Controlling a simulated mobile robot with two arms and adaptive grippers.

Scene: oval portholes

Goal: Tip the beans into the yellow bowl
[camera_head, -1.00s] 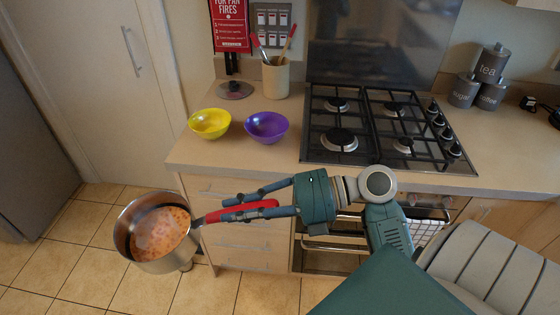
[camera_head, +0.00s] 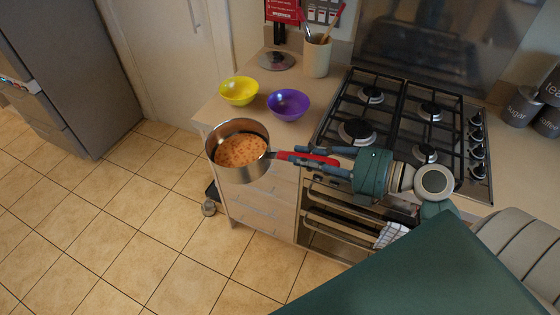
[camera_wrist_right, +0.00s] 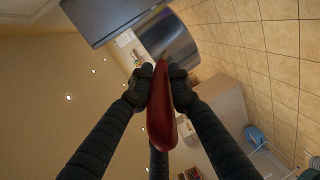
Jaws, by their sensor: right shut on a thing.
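A steel saucepan (camera_head: 238,170) with a red handle (camera_head: 308,158) holds orange-brown beans (camera_head: 242,150). My right gripper (camera_head: 300,157) is shut on the red handle; the wrist view also shows its fingers on both sides of the handle (camera_wrist_right: 160,108). The pan looks upright or nearly so, in front of the counter's front left corner. The yellow bowl (camera_head: 239,91) stands on the counter behind the pan and looks empty. My left gripper is not in view.
A purple bowl (camera_head: 289,104) stands just right of the yellow one. A gas hob (camera_head: 400,125) lies to the right. A utensil pot (camera_head: 317,58) and a lid (camera_head: 277,61) are at the back. Tiled floor (camera_head: 120,230) is open at left.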

